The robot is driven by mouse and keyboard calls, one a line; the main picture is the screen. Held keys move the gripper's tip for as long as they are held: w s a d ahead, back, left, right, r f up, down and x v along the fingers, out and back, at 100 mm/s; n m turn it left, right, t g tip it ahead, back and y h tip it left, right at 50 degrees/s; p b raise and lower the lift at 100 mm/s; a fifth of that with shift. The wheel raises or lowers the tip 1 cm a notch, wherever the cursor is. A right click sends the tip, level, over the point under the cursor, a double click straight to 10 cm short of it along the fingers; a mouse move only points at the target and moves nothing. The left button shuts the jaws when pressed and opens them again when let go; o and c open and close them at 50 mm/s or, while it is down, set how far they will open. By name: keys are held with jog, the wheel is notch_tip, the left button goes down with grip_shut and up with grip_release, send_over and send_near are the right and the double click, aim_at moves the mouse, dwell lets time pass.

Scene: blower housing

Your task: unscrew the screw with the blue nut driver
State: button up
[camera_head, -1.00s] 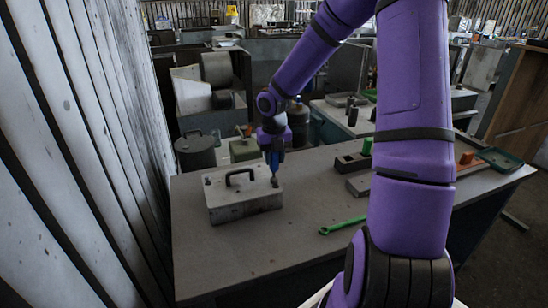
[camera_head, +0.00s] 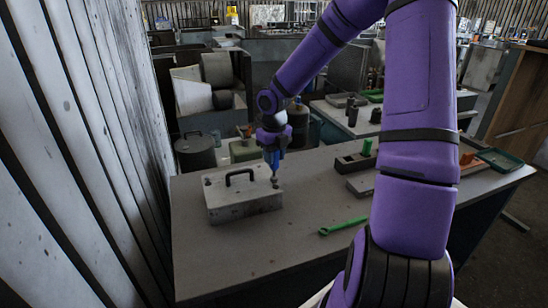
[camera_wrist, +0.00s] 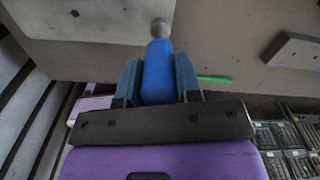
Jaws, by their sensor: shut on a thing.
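The blue nut driver (camera_wrist: 158,72) is upright or nearly so in my gripper (camera_wrist: 158,88), which is shut on its blue handle. It also shows in the head view (camera_head: 274,160), below my gripper (camera_head: 273,150). Its grey round end (camera_wrist: 160,28) points at the right edge of the housing's top. The grey blower housing (camera_head: 242,203) is a block with a black handle, on the table. The screw cannot be told apart from the driver's dark tip, and I cannot tell whether they touch.
A green wrench-like tool (camera_head: 343,226) lies on the grey table (camera_head: 235,258) right of the housing. A grey block (camera_head: 361,185) and a dark tray (camera_head: 349,163) with a green-handled item (camera_head: 367,148) lie farther right. The front of the table is clear.

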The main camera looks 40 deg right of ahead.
jog(key=shift+r, duration=3.65)
